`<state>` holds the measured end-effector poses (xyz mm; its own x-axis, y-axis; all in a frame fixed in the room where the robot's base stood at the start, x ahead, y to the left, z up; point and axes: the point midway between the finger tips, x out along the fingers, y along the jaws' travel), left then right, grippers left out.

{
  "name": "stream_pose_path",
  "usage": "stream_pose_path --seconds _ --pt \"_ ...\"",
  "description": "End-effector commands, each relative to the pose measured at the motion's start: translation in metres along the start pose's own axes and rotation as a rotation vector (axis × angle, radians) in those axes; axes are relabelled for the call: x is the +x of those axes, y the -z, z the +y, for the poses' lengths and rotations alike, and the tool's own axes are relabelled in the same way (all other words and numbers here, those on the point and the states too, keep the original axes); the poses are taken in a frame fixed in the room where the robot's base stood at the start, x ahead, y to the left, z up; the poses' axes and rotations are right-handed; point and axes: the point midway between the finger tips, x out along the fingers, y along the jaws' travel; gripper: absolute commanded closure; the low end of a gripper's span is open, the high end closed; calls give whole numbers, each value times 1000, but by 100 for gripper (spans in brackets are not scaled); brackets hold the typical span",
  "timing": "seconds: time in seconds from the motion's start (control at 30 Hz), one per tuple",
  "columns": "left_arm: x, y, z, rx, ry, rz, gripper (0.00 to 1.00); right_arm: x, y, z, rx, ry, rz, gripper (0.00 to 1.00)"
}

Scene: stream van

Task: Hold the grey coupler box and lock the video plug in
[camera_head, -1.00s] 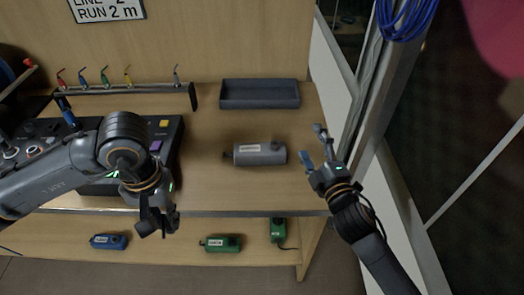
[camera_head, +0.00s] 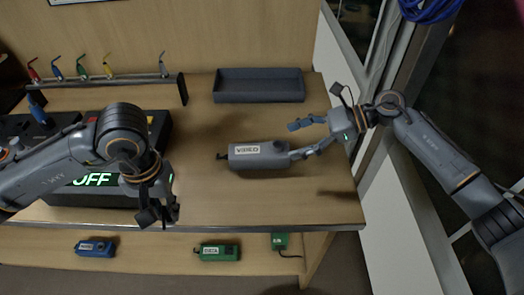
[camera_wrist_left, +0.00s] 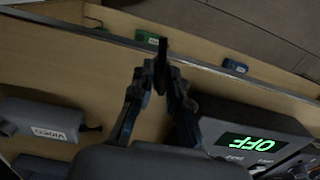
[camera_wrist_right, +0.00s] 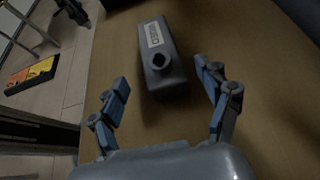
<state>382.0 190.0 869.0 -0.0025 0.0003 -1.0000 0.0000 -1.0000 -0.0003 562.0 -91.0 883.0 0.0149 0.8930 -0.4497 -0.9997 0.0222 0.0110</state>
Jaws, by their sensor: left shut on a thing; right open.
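The grey coupler box (camera_head: 258,155), labelled VIDEO, lies on the bench with a short dark stub at its left end. In the right wrist view the box (camera_wrist_right: 160,50) shows a dark round opening in its near end. My right gripper (camera_head: 295,140) is open at the box's right end, its lower finger close to that end; I cannot tell whether they touch. My left gripper (camera_head: 157,212) is shut on a small black piece, seemingly the video plug (camera_wrist_left: 162,55), above the bench's front edge, left of the box. The fingers partly hide that piece.
A dark empty tray (camera_head: 258,97) lies behind the box. A rack (camera_head: 110,90) with several coloured hooks stands at back left. A console (camera_head: 92,180) reading OFF is under my left arm. Blue (camera_head: 95,248) and green (camera_head: 217,252) boxes lie on a lower shelf.

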Motion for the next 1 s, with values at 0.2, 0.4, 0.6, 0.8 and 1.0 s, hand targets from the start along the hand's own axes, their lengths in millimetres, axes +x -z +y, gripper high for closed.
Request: stream_pose_path --seconds 0.2,0.4,0.6,0.8,1.0 --pt "-2 0 0 0 0 0 100 3 7 1 -21 -18 38 23" --pt "-9 0 0 0 0 0 100 30 6 2 -19 -20 34 23" --pt "-9 0 0 0 0 -1 100 61 10 2 -20 -18 33 23" --pt "8 0 0 0 0 0 100 85 12 2 -20 -17 33 23" --pt "13 0 0 0 0 0 100 94 10 2 -19 -16 34 23"
